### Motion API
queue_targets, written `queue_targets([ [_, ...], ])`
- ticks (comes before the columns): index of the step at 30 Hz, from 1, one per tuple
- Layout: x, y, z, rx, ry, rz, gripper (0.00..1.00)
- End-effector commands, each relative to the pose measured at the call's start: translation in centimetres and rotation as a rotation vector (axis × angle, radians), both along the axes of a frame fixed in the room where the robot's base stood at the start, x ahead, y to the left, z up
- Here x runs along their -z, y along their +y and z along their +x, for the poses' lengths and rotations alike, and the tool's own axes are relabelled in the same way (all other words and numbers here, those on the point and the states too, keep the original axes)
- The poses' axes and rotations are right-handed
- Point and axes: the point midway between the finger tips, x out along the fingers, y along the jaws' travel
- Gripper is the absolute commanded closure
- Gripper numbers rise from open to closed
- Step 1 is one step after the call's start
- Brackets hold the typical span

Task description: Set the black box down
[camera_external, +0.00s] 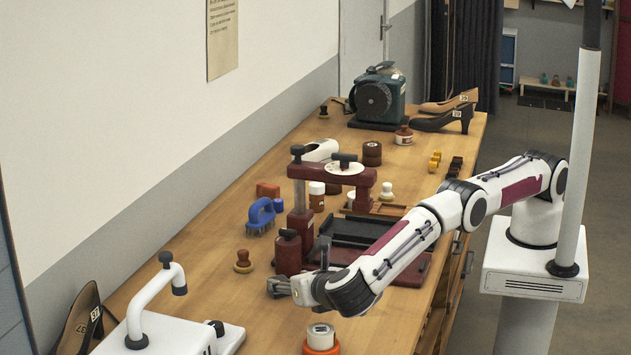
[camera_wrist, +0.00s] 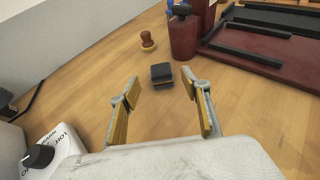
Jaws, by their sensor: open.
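In the wrist view a small black box (camera_wrist: 162,72) with a dark grey lower part sits upright at the wooden bench top. It lies just beyond and between the tips of my gripper (camera_wrist: 160,88). The two fingers, with yellowish inner pads, are spread apart with clear gaps on both sides of the box. In the external view my gripper (camera_external: 279,286) is low over the near part of the bench, by a dark red press. I cannot make out the black box there; the gripper and arm likely hide it.
A dark red press (camera_external: 300,225) with a black tray (camera_external: 362,232) stands close behind. A wooden-knobbed stamp (camera_wrist: 148,41) is left of it. A white machine with a knob (camera_wrist: 45,155) is at left; an orange-based tin (camera_external: 321,337) stands in front. Bare wood surrounds the box.

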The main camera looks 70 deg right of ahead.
Motion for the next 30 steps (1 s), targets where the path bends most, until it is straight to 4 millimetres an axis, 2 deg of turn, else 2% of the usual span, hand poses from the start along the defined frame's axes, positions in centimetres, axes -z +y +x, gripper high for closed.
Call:
queue_targets([
  [8, -1.0, -0.1, 1.0, -0.018, -0.003, -0.005, 0.53],
  [13, -3.9, -0.5, 3.7, -0.078, -0.016, -0.025, 0.53],
  [17, -7.4, -1.0, 6.9, -0.156, -0.03, -0.059, 0.53],
  [24, -15.2, -2.5, 12.7, -0.324, -0.057, -0.168, 0.53],
  [30, -21.7, -4.2, 16.5, -0.461, -0.075, -0.287, 0.53],
])
